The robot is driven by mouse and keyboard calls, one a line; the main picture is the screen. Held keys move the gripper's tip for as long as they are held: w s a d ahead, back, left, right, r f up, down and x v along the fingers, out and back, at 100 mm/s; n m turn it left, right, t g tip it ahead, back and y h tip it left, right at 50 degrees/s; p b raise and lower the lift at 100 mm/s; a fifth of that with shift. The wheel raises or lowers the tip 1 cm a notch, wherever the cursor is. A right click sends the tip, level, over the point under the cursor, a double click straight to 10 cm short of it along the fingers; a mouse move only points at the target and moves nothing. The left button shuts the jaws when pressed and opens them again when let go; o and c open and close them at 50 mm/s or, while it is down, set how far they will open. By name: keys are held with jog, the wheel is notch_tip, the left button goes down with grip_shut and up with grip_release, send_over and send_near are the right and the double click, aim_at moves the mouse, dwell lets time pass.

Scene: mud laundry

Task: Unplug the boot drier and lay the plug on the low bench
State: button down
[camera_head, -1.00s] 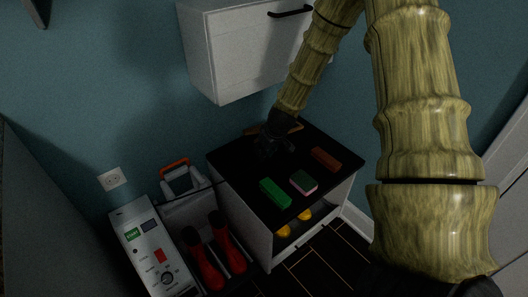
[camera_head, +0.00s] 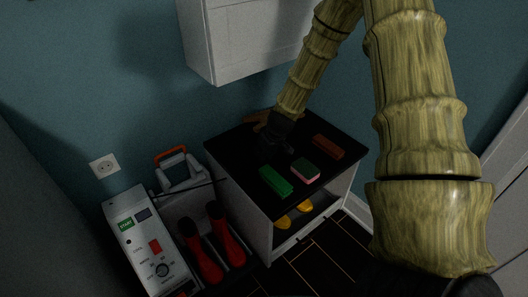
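The boot drier (camera_head: 140,228) is a pale box with a dial panel at lower left, with dark posts and red boots at its right. The wall socket (camera_head: 104,166) above it is empty. A thin dark cable (camera_head: 197,185) runs from the drier's side toward the low bench (camera_head: 230,160), which has a black top. My dark gripper (camera_head: 272,148) is low over the bench's left rear part. Its fingers blend into the black top, so I cannot see whether they are open or shut. I cannot make out the plug.
A green block (camera_head: 275,181), a green-and-pink sponge (camera_head: 305,171) and a reddish-brown block (camera_head: 328,147) lie on the bench. A brown item (camera_head: 258,117) is behind my gripper. Yellow things (camera_head: 283,220) sit on the shelf below. A white wall cabinet (camera_head: 245,40) hangs above.

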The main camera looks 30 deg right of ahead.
jog(key=shift+f, duration=0.2)
jog(key=c, duration=1.1)
grip_release()
jog(key=shift+v, duration=6)
